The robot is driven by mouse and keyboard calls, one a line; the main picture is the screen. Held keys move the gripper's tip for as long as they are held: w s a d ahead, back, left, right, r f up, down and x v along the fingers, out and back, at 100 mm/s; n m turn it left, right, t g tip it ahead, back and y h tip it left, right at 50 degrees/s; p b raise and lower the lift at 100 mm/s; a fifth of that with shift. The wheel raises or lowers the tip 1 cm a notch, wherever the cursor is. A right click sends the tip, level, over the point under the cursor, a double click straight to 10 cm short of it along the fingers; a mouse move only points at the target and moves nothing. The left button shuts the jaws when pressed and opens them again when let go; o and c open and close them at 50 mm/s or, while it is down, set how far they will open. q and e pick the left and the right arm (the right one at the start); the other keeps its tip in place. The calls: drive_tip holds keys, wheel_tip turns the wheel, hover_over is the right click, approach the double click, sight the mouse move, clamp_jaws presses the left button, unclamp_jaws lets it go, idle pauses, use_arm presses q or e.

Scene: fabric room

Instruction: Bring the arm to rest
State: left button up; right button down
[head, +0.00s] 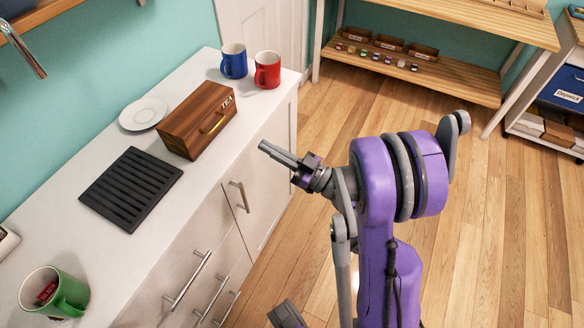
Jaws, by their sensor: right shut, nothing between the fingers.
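My right arm, purple and grey, rises from the bottom of the head view and bends at a large joint. Its gripper (268,148) points left towards the white counter (230,165). The fingers are shut together with nothing between them. The gripper appears in front of the counter's edge, to the right of the wooden tea box (197,122), and looks apart from it. My left gripper cannot be made out; a small grey part shows at the bottom edge, and I cannot tell what it is.
The counter holds a blue mug (233,62), a red mug (267,70), a white saucer (143,113), a black slatted tray (131,189) and a green mug (53,294). Drawer handles (188,280) stick out from its front. A wooden shelf (430,75) stands behind. The wooden floor (500,210) at right is clear.

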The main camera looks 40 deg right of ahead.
drive_tip(key=s+d+f+b, duration=0.2)
drive_tip(key=s+f, duration=0.1)
drive_tip(key=s, duration=0.2)
drive_tip(key=shift+s+d+f, duration=0.25)
drive_tip(key=shift+s+f, duration=0.05)
